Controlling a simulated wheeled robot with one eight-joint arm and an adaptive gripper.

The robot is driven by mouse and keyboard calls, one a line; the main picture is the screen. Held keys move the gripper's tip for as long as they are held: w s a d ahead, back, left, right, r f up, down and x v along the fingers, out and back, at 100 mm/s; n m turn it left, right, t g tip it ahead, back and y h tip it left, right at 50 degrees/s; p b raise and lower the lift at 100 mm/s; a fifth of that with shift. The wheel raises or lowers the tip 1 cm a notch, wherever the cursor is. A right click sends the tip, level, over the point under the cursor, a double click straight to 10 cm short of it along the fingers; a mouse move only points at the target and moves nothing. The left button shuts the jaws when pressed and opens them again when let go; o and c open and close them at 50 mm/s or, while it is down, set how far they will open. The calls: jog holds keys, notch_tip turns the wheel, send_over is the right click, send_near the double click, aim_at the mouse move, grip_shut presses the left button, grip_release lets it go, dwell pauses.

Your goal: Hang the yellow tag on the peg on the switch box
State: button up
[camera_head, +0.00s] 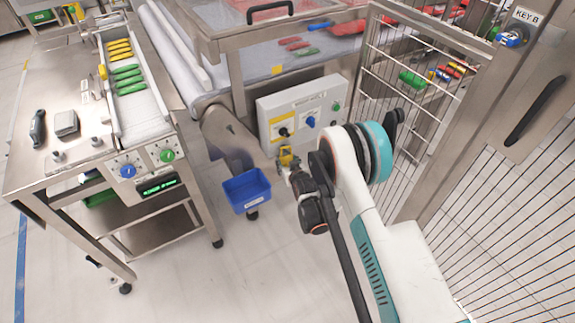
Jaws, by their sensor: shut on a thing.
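The switch box (289,107) is a grey box on the side of the conveyor machine. Its front carries a yellow plate with a dark knob (284,131), a blue knob (310,121) and a small green button. The peg cannot be made out clearly. My gripper (290,160) is just below the box's lower front edge, shut on a small yellow thing, which seems to be the yellow tag (286,154). The tag is close to the box, below the dark knob. Whether it touches the box or a peg cannot be told. My arm hides part of the box's right side.
A blue bin (247,190) hangs or stands left of my gripper. A steel table (60,168) with a tray of yellow and green items is at left. A wire fence and a post marked KEY B (527,16) stand at right. The floor between is clear.

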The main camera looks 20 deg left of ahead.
dwell(0.3)
jog(key=o, duration=1)
jog(key=shift+r, duration=0.1)
notch_tip(320, 180, up, 10)
